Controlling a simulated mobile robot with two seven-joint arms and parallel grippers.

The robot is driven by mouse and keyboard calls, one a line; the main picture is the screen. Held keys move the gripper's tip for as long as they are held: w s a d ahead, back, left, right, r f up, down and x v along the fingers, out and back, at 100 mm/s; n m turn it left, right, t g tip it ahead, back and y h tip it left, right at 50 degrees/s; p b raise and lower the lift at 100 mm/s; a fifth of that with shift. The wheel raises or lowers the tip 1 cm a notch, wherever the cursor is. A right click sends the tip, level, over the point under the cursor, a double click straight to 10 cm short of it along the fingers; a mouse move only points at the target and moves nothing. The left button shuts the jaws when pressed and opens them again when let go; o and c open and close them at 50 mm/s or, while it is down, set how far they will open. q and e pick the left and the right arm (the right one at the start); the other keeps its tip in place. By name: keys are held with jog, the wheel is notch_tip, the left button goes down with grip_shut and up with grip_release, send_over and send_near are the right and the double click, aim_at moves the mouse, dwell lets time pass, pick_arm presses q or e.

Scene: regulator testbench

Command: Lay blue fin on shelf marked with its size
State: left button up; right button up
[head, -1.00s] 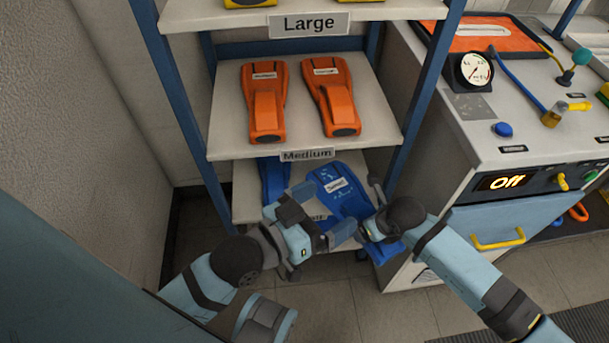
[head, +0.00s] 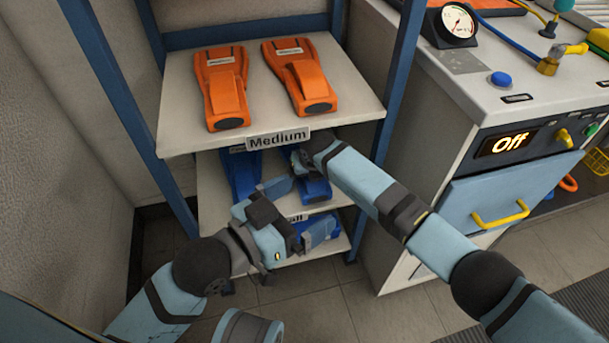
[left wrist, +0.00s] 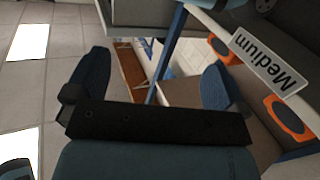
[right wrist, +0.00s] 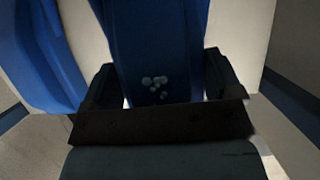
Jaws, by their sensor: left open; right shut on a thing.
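My right gripper (head: 305,162) is shut on a blue fin (head: 316,192), under the front right of the "Medium" shelf and over the lower shelf (head: 212,198). In the right wrist view the held fin (right wrist: 155,40) lies between both fingers, with pale spots on it. I cannot tell whether it touches the shelf. Another blue fin (head: 238,174) lies on that shelf to its left. The lower shelf's label (head: 296,218) is partly hidden; only "all" shows. My left gripper (head: 297,210) is open and empty in front of the lower shelf.
Two orange fins (head: 222,88) lie on the shelf above, labelled "Medium" (head: 278,139). Blue posts (head: 400,70) frame the rack. A test bench (head: 455,110) stands close on the right, a wall (head: 50,130) on the left. More blue shows low, behind my left gripper.

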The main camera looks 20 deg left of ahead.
jog(key=w+a, duration=0.1)
jog(key=w+a+b, duration=0.1)
jog(key=w, duration=0.1)
jog(key=shift+f, duration=0.15)
notch_tip(320, 180, down, 3)
jog(key=b, duration=0.2)
jog(key=shift+s+f+b, duration=0.1)
jog(key=shift+f+b, duration=0.05)
jog(key=shift+b, duration=0.2)
pick_arm(q)
jog(key=w+m, duration=0.1)
jog(key=a+m+t+h, duration=0.1)
jog(key=m, duration=0.1)
jog(key=shift+w+a+r, duration=0.15)
jog(key=shift+w+r, duration=0.15)
jog(key=shift+w, duration=0.1)
pick_arm(e)
jog(key=o, duration=1)
jog(key=shift+o, duration=0.2)
pick_arm(q)
jog(key=shift+t, duration=0.3)
